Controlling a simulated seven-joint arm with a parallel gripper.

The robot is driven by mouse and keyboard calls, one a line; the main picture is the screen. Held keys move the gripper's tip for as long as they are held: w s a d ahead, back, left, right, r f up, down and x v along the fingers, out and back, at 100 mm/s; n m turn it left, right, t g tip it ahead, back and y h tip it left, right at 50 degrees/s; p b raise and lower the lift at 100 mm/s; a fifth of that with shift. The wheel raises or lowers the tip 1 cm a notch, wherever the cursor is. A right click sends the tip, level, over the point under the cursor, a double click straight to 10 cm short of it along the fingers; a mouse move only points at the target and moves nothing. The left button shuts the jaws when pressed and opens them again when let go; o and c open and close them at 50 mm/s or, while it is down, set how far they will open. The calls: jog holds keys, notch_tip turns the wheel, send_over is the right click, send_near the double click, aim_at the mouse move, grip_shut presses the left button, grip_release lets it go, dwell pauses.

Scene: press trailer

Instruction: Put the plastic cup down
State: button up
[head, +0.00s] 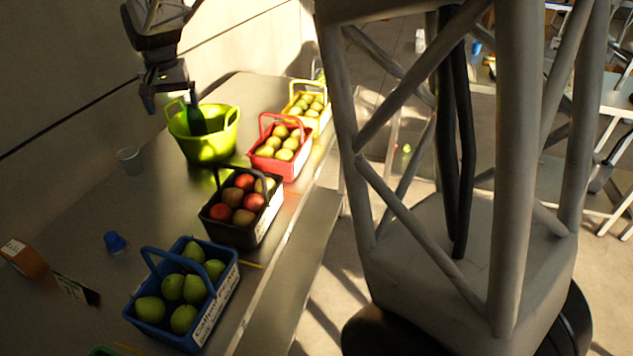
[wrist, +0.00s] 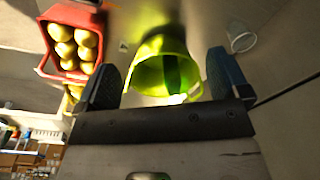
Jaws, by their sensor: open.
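A clear plastic cup (head: 129,160) stands on the metal counter (head: 75,215), left of the green bucket, near the wall. It also shows in the wrist view (wrist: 241,37), at the upper right, beyond one finger and apart from it. My gripper (head: 165,98) is above the counter near the green bucket, higher than the cup. In the wrist view my gripper (wrist: 170,85) has its two blue fingers wide apart, with nothing held between them. The green bucket shows through the gap between the fingers, farther off.
The green bucket (head: 205,150) holds a dark green bottle (head: 193,118). A red basket (head: 293,166), a black basket (head: 227,232), a yellow basket (head: 294,90) and a blue basket (head: 184,338) of fruit line the counter's right edge. A blue cap-like object (head: 115,242) lies left.

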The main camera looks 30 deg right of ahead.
jog(key=s+d+r, duration=0.3)
jog(key=s+d, duration=0.1)
jog(key=s, duration=0.5)
jog(key=s+d+f+n, duration=0.1)
jog(key=s+d+f, duration=0.1)
jog(key=s, duration=0.9)
jog(key=s+d+f+t, duration=0.1)
jog(key=s+d+f, duration=0.2)
jog(key=s, duration=0.8)
jog(key=s+d+f+n, duration=0.1)
jog(key=s+d, duration=0.3)
jog(key=s, duration=0.7)
jog(key=shift+s+d+f+n+t, duration=0.3)
jog(key=shift+s+d+f, duration=0.1)
jog(key=shift+f, duration=0.35)
